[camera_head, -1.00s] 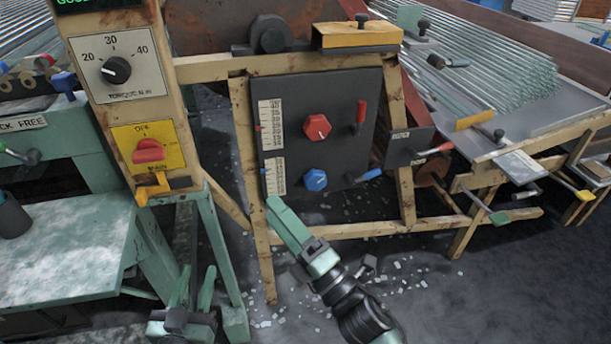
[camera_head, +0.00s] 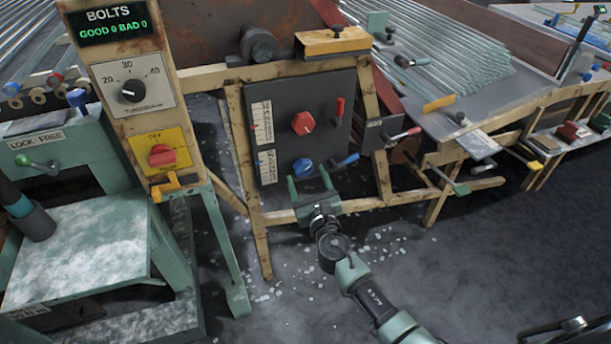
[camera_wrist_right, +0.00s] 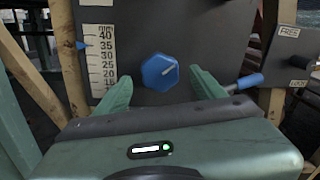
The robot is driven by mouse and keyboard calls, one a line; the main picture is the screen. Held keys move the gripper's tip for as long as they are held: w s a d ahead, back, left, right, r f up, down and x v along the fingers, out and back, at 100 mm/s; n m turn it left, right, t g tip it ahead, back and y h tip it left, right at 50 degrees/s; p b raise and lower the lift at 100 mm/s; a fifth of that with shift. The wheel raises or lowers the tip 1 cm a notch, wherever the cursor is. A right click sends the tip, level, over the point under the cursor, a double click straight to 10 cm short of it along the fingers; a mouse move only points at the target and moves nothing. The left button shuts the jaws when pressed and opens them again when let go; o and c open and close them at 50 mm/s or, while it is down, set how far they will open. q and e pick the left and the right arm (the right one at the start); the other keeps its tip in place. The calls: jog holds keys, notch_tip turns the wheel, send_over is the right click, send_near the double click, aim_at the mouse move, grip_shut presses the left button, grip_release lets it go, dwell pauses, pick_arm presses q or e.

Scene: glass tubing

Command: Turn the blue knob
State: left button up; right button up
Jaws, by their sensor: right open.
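The blue hexagonal knob (camera_head: 302,167) sits low on a dark panel (camera_head: 333,118), below a red knob (camera_head: 302,123). My right gripper (camera_head: 308,182) is open and empty, just in front of and below the blue knob. In the right wrist view the blue knob (camera_wrist_right: 160,72) lies between the two green fingers (camera_wrist_right: 162,88), one on each side, with visible gaps. How far the fingertips are from the panel is hard to tell. My left gripper is not in view.
A blue-handled lever (camera_wrist_right: 248,82) sticks out close to the right finger. A scale with a blue marker (camera_wrist_right: 100,58) is left of the knob. Wooden frame posts (camera_head: 245,190) flank the panel. A red-handled lever (camera_head: 340,106) is higher up. The floor in front is open, with scattered shards.

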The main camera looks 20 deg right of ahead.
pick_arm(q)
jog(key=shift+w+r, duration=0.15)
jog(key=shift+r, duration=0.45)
pick_arm(e)
jog(key=shift+w, duration=0.85)
jog(key=c, duration=1.4)
jog(key=shift+o, duration=0.2)
